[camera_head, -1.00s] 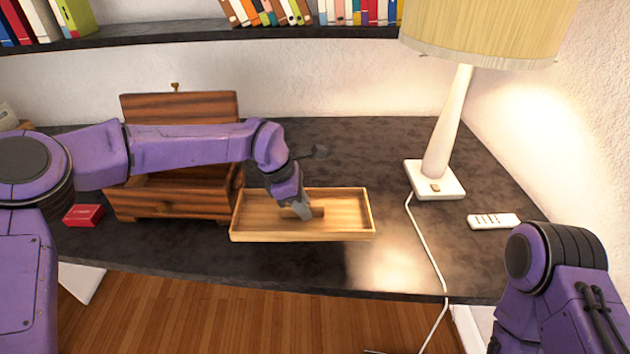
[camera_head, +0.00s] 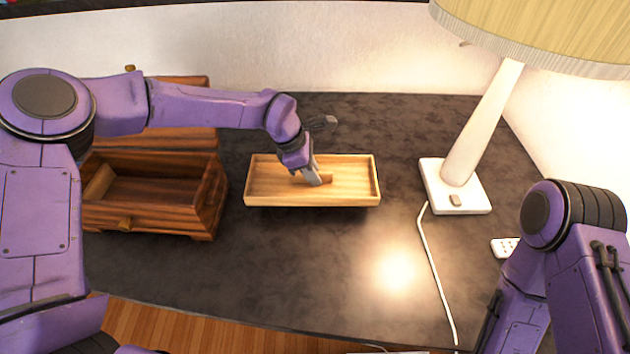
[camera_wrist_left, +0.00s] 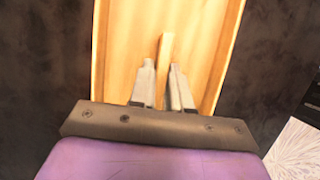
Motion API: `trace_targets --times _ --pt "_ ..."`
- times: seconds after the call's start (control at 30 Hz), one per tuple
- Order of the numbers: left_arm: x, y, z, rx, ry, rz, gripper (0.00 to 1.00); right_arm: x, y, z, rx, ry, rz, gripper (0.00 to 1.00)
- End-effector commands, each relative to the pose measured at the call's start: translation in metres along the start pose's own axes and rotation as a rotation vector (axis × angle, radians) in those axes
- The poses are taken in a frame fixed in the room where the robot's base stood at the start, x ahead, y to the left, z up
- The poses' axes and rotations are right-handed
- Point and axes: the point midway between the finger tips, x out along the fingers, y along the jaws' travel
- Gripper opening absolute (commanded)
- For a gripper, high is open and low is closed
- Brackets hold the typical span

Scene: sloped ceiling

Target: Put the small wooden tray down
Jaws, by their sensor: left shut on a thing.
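The small wooden tray (camera_head: 350,182) is light-coloured, shallow and rectangular, over the middle of the dark desk in the head view. My left gripper (camera_head: 318,180) reaches down into it and is shut on the small raised wooden handle in its middle. In the left wrist view the two fingers (camera_wrist_left: 162,82) stand on either side of the handle (camera_wrist_left: 165,52). The tray looks about level; I cannot tell whether its underside touches the desk. My right arm shows at the lower right, but its gripper is out of view.
An open dark wooden box (camera_head: 150,195) stands left of the tray. A lamp (camera_head: 455,185) with a white base stands to the right, its cord (camera_head: 435,270) running forward. A white remote (camera_head: 503,246) lies partly behind my right arm. The desk (camera_head: 300,265) in front of the tray is clear.

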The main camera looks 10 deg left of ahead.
Motion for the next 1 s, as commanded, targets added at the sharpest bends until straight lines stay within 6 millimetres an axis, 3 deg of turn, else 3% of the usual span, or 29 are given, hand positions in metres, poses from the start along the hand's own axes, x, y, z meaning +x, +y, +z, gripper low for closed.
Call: trace_targets --times 0.3,0.7,0.73,0.8,1.0 --pt "0.05 0.007 -0.018 -0.001 0.003 -0.009 0.0 -0.012 0.001 -0.005 0.0 0.0 0.0 0.43" --pt "0.059 0.007 -0.02 0.001 0.001 -0.009 0.0 -0.006 0.001 -0.002 0.0 0.0 0.0 0.43" --pt "0.057 0.007 -0.019 0.001 0.002 -0.009 0.27 -0.008 0.001 -0.003 0.0 0.0 0.0 0.43" --pt "0.057 0.007 -0.019 0.001 0.002 -0.009 0.43 -0.008 0.001 -0.003 0.0 0.0 0.0 0.43" --pt "0.058 0.007 -0.02 0.001 0.003 -0.011 0.43 -0.008 0.001 -0.003 0.0 0.0 0.0 0.43"
